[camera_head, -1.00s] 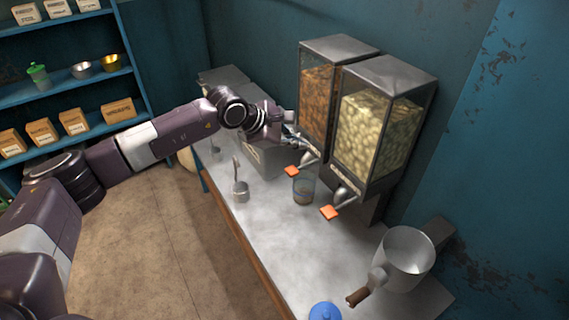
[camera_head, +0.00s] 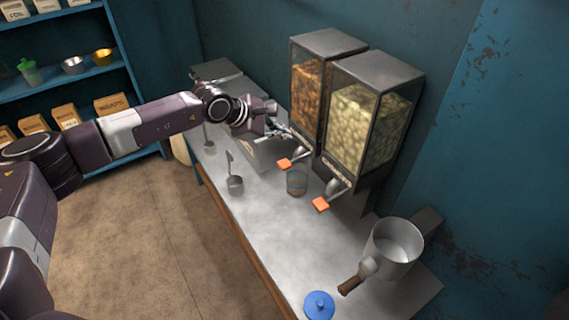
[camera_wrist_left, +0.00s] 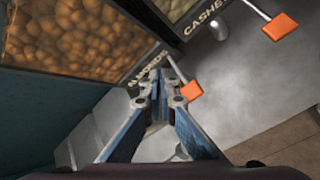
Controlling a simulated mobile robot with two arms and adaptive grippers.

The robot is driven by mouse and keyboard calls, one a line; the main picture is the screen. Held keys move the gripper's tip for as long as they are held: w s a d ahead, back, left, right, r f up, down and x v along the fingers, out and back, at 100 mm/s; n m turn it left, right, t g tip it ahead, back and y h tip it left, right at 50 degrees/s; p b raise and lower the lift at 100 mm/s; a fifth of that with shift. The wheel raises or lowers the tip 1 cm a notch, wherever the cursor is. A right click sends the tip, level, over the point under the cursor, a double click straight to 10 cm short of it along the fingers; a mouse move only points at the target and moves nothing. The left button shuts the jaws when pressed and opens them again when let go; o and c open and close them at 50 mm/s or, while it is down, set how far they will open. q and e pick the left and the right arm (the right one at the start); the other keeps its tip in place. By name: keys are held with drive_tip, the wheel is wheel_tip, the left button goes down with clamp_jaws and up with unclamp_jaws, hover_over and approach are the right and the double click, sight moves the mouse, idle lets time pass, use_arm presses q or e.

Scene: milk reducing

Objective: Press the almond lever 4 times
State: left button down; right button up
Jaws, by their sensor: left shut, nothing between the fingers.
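The almond dispenser (camera_head: 306,92) is the left of two clear-fronted hoppers and holds brown nuts; in the left wrist view (camera_wrist_left: 75,38) its "ALMONDS" label shows. Its orange lever paddle (camera_head: 284,164) sticks out at the front, and it also shows in the left wrist view (camera_wrist_left: 191,91). My left gripper (camera_head: 282,133) is shut and empty, just above and behind the almond paddle in the head view. In the left wrist view the fingertips (camera_wrist_left: 150,82) are close to the lever's metal rod; whether they touch it I cannot tell. My right gripper is not in view.
The cashew dispenser (camera_head: 364,125) with its own orange lever (camera_head: 321,204) stands right beside. A glass (camera_head: 297,180) stands below the spouts. A scoop (camera_head: 235,184), a metal pitcher (camera_head: 392,250) and a blue lid (camera_head: 319,305) are on the counter. Shelves (camera_head: 90,78) stand at left.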

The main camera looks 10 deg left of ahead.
use_arm(q)
drive_tip(key=b, duration=0.4)
hover_over(283, 164)
wheel_tip(283, 164, down, 7)
drive_tip(key=shift+s+f, duration=0.1)
drive_tip(key=shift+f, duration=0.5)
idle(0.7)
drive_tip(key=shift+f+b, duration=0.4)
drive_tip(key=shift+b, duration=0.25)
